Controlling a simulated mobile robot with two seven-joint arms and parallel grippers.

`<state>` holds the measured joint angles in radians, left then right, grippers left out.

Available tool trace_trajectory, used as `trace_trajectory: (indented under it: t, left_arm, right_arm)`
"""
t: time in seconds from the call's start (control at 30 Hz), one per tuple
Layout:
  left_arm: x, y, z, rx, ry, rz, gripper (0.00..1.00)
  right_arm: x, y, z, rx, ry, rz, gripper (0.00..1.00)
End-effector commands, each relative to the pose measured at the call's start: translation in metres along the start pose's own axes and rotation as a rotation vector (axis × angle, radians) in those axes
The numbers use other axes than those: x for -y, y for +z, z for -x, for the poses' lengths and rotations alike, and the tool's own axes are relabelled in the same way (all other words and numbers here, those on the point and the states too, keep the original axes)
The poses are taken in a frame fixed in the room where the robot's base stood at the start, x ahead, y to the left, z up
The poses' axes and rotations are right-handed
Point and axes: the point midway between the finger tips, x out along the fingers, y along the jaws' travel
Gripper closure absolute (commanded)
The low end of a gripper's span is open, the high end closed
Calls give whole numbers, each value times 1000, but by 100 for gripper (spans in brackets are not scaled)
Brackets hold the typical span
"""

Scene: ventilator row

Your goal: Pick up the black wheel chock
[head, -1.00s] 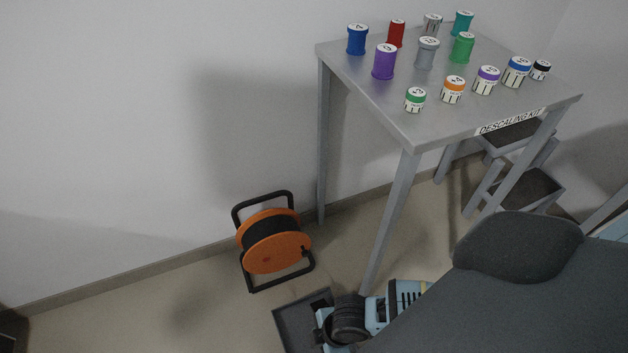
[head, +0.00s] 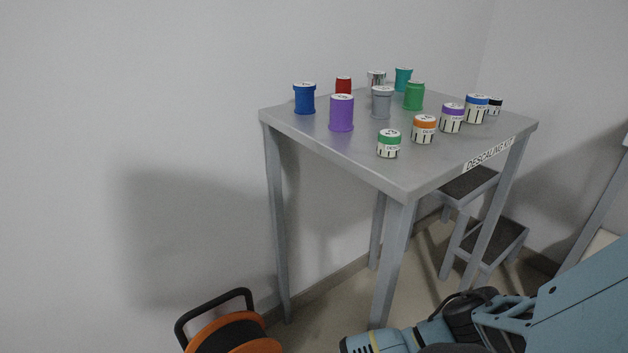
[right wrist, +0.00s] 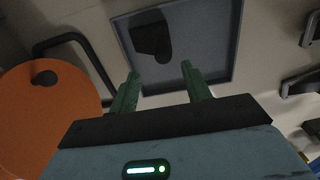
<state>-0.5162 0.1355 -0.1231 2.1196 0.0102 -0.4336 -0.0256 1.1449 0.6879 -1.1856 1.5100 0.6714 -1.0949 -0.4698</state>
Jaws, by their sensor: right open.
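The black wheel chock (right wrist: 151,41) shows in the right wrist view as a dark block lying in a shallow grey tray (right wrist: 224,42). My right gripper (right wrist: 160,71) has its two green fingers spread apart with nothing between them. Its fingertips appear just short of the chock in the picture; the height gap is hard to tell. In the head view, my right arm comes in from the lower right, and the chock and tray are out of frame. My left gripper is in neither current view.
An orange cable reel (head: 232,335) with a black frame stands left of the tray; the reel also shows in the right wrist view (right wrist: 48,118). A grey table (head: 350,150) with several coloured jars stands by the wall. A step stool (head: 492,240) is behind it.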

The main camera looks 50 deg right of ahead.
Motion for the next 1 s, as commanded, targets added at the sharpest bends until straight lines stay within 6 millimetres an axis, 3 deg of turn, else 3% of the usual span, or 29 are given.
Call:
trace_trajectory:
  t: [0.1, 0.37, 0.73, 1.0]
  left_arm:
    - [0, 5, -8, 8, 1, 1, 100]
    - [1, 4, -12, 4, 1, 1, 100]
    - [3, 17, -40, 25, 3, 3, 100]
    - [4, 16, -42, 22, 3, 3, 100]
  right_arm:
    - [1, 0, -16, 0, -2, 0, 52]
    - [1, 0, -21, 0, 0, 0, 52]
    - [7, 4, -66, 0, -2, 0, 52]
    - [6, 4, -68, -1, 0, 0, 52]
